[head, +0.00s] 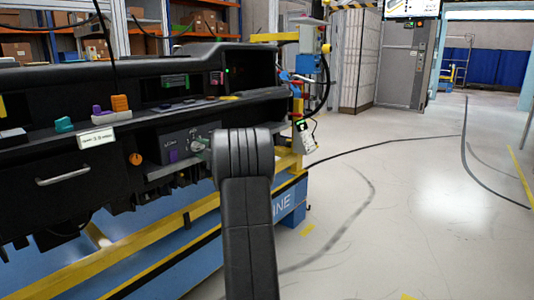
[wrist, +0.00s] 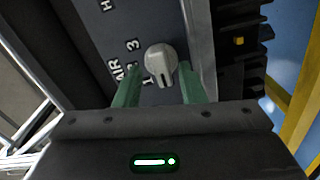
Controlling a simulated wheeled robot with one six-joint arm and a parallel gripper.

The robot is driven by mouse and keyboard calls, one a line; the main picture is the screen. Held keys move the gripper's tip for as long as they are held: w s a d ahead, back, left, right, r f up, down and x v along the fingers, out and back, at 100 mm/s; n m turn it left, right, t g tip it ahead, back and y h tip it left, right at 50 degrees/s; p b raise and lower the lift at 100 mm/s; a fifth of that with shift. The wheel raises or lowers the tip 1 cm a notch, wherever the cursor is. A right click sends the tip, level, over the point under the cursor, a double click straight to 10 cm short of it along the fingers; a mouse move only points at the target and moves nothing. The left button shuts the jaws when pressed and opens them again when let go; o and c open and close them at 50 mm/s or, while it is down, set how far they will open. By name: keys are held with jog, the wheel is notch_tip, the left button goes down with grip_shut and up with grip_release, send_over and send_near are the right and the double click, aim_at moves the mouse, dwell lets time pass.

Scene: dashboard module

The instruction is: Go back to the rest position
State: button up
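My gripper (wrist: 160,72) shows in the wrist view as two green fingers held apart. A grey-white rotary knob (wrist: 160,60) sits on the dark control panel (wrist: 110,40) between the fingertips. Gaps show on both sides of the knob, so the fingers look clear of it. White markings, including a 3, are printed left of the knob. In the head view the control panel (head: 180,146) is in the dashboard's lower front.
The black dashboard (head: 60,90) rests on a blue and yellow frame (head: 160,240). A drawer with a handle (head: 63,175) is at the left. Orange, purple and teal pieces lie on its ledge. Cables cross the floor at the right, which is otherwise mostly clear (head: 420,210).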

jog(key=m+p, duration=0.2)
jog(key=m, duration=0.2)
jog(key=shift+r+p, duration=0.15)
jog(key=shift+p, duration=0.15)
jog(key=m+p, duration=0.2)
jog(key=m, duration=0.1)
jog(key=shift+m, duration=0.4)
jog(key=m+p, duration=0.2)
jog(key=m, duration=0.2)
jog(key=shift+w+m, duration=0.1)
jog(key=shift+m, duration=0.2)
jog(key=shift+d+m+p, duration=0.1)
jog(key=shift+m+p, duration=0.65)
jog(key=shift+m, duration=0.95)
